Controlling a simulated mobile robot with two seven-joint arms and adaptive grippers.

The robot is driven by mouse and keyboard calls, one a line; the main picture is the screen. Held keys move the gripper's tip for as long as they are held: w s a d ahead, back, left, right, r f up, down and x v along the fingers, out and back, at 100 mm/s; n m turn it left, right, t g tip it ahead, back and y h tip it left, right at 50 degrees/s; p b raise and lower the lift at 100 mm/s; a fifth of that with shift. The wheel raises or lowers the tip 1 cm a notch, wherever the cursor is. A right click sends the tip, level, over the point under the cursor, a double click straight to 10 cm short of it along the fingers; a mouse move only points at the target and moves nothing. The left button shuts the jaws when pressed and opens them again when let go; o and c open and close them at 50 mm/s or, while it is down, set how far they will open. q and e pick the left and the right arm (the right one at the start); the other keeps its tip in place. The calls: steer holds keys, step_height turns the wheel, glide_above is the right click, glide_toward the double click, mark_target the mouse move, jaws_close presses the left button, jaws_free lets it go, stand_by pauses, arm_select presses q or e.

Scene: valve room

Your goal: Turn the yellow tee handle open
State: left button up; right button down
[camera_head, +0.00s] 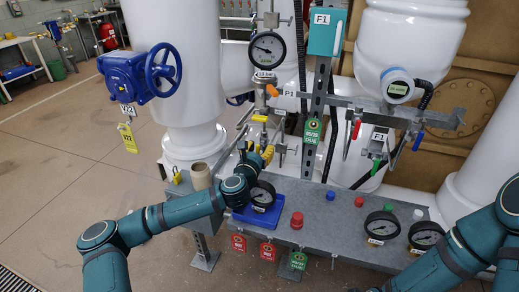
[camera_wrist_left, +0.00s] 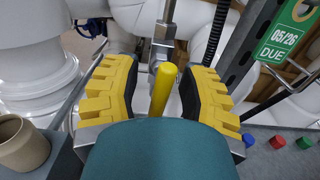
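The yellow tee handle (camera_head: 260,118) sits on the thin steel pipework below the large gauge in the head view. In the left wrist view a yellow bar, which looks like this handle (camera_wrist_left: 163,90), points toward the camera, with steel fittings behind it. My left gripper (camera_head: 262,155) has yellow fingers and is just below the handle in the head view. In the wrist view its two fingers (camera_wrist_left: 157,88) are apart on either side of the bar, with visible gaps. The bar's near end is hidden behind my gripper's body. My right gripper is out of view.
A steel upright (camera_head: 317,115) with a green tag stands right of my left gripper. A blue handwheel (camera_head: 163,70) is at upper left.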

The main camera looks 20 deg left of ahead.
arm_select(q)
steer(key=s, duration=1.2)
steer(key=shift+a, duration=0.2)
steer(key=d+f+m+h, duration=0.1)
steer(key=d, duration=0.1)
steer(key=d+m+h, duration=0.1)
steer(key=d+m, duration=0.1)
steer(key=s+d+f+m+g+h, duration=0.1)
steer(key=d, duration=0.1)
steer(key=shift+d+f, duration=0.3)
steer(key=shift+d, duration=0.05)
steer(key=s+d+f+m+g+h, duration=0.5)
steer(key=s+d+f+m+g, duration=0.5)
steer(key=s+d+f+m, duration=0.6)
steer(key=s+a+f+m+g+y, duration=0.2)
steer(key=a+f+m, duration=0.1)
steer(key=a+m, duration=0.3)
steer(key=s+a+f+m+g+y, duration=0.2)
steer(key=a+f+m+g, duration=0.1)
steer(key=a+m, duration=0.3)
steer(key=shift+a+m+y, duration=0.2)
steer(key=shift+m+y, duration=0.1)
steer(key=shift+m, duration=0.8)
